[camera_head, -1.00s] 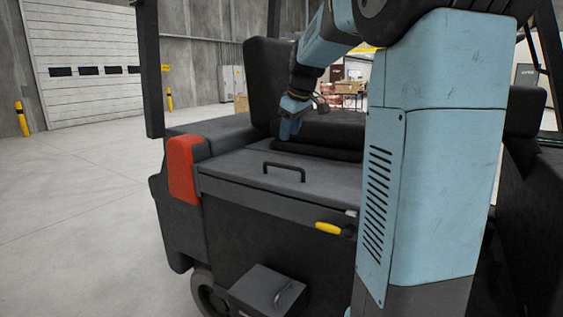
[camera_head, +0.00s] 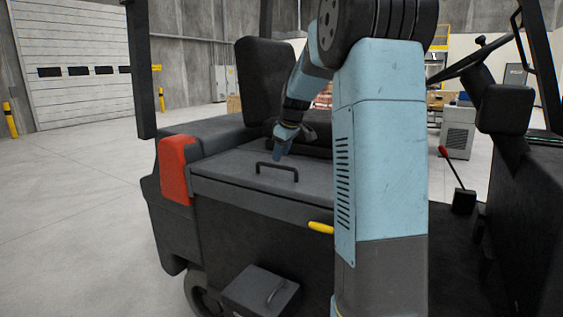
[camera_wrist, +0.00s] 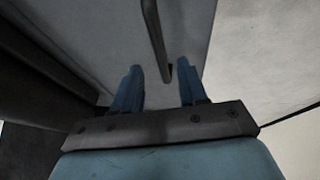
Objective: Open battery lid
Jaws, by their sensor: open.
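The battery lid (camera_head: 235,182) is a flat dark grey panel on the side of a dark vehicle, and it lies shut. A black bar handle (camera_head: 277,168) stands up from its top. My gripper (camera_head: 281,152) is above the lid, just behind the handle, pointing down. In the wrist view the two blue fingers of my gripper (camera_wrist: 160,80) are apart with nothing held. The handle (camera_wrist: 154,38) runs lengthwise just beyond the gap between the fingertips. I cannot tell how far the fingertips are from it.
A yellow lever (camera_head: 321,228) sticks out below the lid's right front edge. A red lamp block (camera_head: 174,168) is at the lid's left corner. The black seat backrest (camera_head: 266,80) stands behind my gripper. A dark step box (camera_head: 261,291) juts out low in front. Open floor lies left.

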